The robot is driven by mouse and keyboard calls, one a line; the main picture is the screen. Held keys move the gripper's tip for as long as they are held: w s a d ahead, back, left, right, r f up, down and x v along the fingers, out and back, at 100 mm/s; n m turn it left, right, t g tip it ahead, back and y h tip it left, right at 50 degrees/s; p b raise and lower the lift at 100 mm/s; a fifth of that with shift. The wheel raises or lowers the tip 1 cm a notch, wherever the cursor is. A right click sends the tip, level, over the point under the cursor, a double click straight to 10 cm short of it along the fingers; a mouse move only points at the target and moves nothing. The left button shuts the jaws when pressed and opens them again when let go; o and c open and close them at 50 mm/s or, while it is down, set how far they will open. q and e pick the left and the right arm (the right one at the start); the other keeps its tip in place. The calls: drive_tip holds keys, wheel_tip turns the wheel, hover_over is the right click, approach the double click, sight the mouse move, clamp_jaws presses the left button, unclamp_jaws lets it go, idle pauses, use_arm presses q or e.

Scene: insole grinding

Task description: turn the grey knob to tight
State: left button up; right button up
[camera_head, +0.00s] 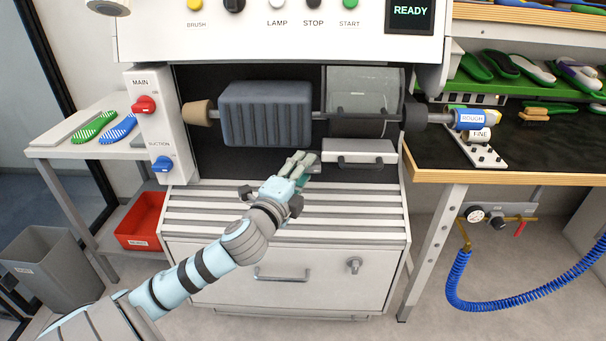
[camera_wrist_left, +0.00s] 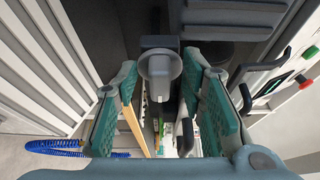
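The grey knob (camera_wrist_left: 160,66) shows in the left wrist view as a round light-grey disc with a raised bar. It sits on a dark mount. My left gripper (camera_wrist_left: 158,76) is open, with one green-padded finger on each side of the knob. Gaps show between the pads and the knob. I cannot tell how deep the knob sits between the fingertips. In the head view my left gripper (camera_head: 303,161) is in front of the machine's lower opening, and I cannot make out the knob there. My right gripper is not in view.
A dark-blue ribbed roller (camera_head: 265,112) is just above the gripper. A light-grey box with a handle (camera_head: 358,151) is close on its right. The slatted ledge (camera_head: 200,212) is below. Red MAIN (camera_head: 145,105) and blue SUCTION (camera_head: 162,164) switches are on the left panel.

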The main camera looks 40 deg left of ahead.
use_arm(q)
drive_tip(key=shift+w+a, duration=0.1)
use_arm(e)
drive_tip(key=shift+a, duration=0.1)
use_arm(q)
drive_tip(key=shift+c, duration=1.4)
drive_tip(key=shift+r, duration=0.1)
clamp_jaws()
